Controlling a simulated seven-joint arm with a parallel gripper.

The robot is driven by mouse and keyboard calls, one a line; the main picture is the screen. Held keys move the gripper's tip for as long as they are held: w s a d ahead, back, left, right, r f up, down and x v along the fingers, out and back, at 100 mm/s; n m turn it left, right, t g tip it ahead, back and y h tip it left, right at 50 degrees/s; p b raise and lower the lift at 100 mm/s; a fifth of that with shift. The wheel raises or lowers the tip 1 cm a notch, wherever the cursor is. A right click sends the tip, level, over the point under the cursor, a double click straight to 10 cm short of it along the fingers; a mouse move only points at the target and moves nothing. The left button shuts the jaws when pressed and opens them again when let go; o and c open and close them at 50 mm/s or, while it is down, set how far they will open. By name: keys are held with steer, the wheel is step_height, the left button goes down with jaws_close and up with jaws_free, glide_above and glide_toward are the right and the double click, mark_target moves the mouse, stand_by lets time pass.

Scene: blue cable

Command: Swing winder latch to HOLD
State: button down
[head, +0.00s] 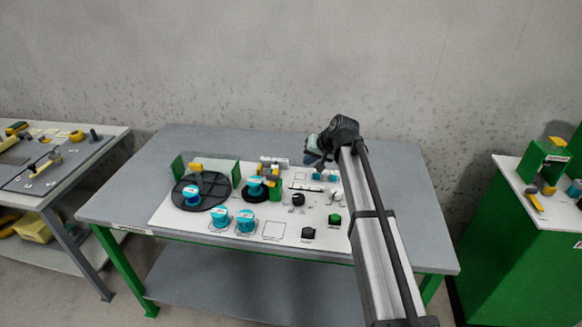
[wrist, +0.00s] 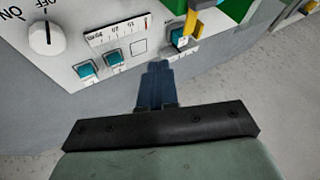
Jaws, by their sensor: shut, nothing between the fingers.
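My gripper (wrist: 157,68) has dark blue fingers, which are closed together and empty. In the wrist view they point at the edge of a white panel, just below a small outlined square and beside a teal block (wrist: 178,38). A yellow lever-like part (wrist: 190,22) stands over that teal block, near a green block; I cannot tell for sure whether it is the winder latch. No HOLD label is readable. In the head view my gripper (head: 316,152) is above the back of the white panel (head: 170,213), right of a yellow and grey mechanism (head: 268,171).
The panel also carries a large black disc (head: 217,189), teal spools (head: 220,217), a black knob (head: 298,199) and a green knob (head: 334,219). The wrist view shows an ON/OFF knob (wrist: 45,37), a scale (wrist: 115,33) and teal buttons (wrist: 113,55). The grey bench (head: 400,205) is bare at right.

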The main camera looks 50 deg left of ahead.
mark_target(274, 182)
steer(key=x, duration=1)
steer(key=shift+s+a, duration=1.05)
steer(key=shift+s+a+r, duration=0.1)
steer(key=shift+s+a, duration=0.2)
steer(key=shift+s, duration=0.05)
